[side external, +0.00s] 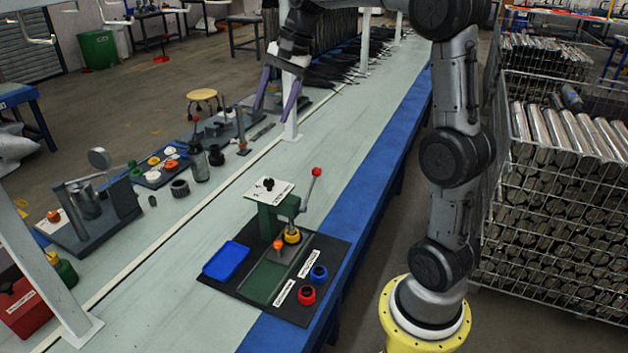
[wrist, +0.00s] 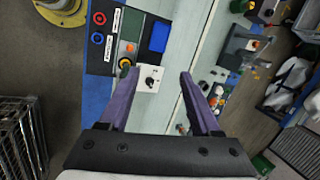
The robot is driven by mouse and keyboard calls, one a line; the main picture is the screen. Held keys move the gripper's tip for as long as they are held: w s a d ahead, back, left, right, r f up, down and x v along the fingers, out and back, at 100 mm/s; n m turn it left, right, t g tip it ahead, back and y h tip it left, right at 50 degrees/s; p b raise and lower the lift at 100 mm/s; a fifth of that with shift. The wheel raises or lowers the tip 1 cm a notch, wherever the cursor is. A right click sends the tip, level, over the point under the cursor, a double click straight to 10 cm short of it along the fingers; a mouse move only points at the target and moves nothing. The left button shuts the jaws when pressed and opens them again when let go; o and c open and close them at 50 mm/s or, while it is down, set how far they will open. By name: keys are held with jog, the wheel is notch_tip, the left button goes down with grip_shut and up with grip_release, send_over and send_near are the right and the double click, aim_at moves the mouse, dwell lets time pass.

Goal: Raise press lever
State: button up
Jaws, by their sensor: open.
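The green press (side external: 276,222) stands on a dark base plate on the bench, with a white plate on top. Its lever (side external: 309,190) is a thin grey rod tilted up and to the right, ending in a red knob (side external: 317,171). A yellow part (side external: 292,236) and an orange part (side external: 278,244) sit at the press foot. My gripper (side external: 273,114) is open and empty, high above the bench and behind the press. In the wrist view, the gripper (wrist: 159,74) has its purple fingers spread, with the press top (wrist: 149,79) between them in the picture; the lever is mostly hidden near the left fingertip.
A blue tray (side external: 226,261), red ring (side external: 306,295) and blue ring (side external: 319,273) lie on the base plate. A white post (side external: 292,105) rises beside my gripper. Tools and a parts tray (side external: 160,169) line the bench's left side. Bench space left of the press is clear.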

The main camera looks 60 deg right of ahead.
jog(key=w+d+f+m+y, duration=0.1)
jog(key=d+f+m, duration=0.1)
jog(key=d+f, duration=0.35)
jog(key=w+d+f+m, duration=0.2)
jog(key=d+f, duration=0.1)
jog(key=d, duration=0.5)
jog(key=m, duration=0.3)
send_near(318, 171)
jog(key=w+d, duration=0.1)
jog(key=d, duration=0.1)
jog(key=s+a+x, duration=0.1)
jog(key=x, duration=1.3)
jog(key=shift+g+y, duration=0.4)
jog(key=shift+d+r, duration=0.1)
grip_shut()
